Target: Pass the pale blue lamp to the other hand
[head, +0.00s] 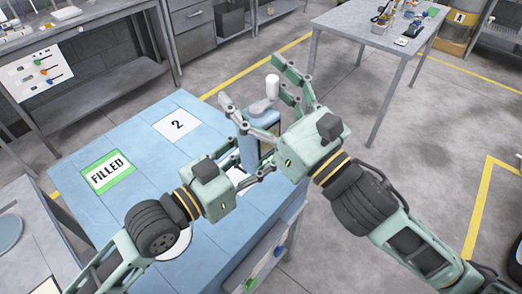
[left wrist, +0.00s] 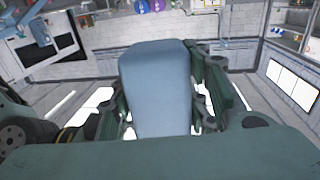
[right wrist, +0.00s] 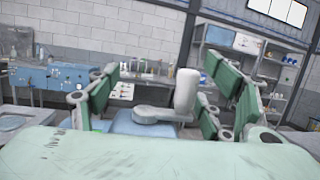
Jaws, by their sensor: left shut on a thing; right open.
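The pale blue lamp (head: 262,136) is held over the blue table, with a white cylindrical part (head: 272,87) at its upper end. My left gripper (head: 254,157) is shut on its blue body, which fills the middle of the left wrist view (left wrist: 156,85) between the fingers. My right gripper (head: 264,92) is open, its fingers spread on either side of the white part. In the right wrist view the white part (right wrist: 186,90) stands between the open fingers, apart from both pads. The fingers partly hide the lamp body in the head view.
A grey table (head: 365,25) with small items stands at the back right. Bare floor lies to the right of my arms.

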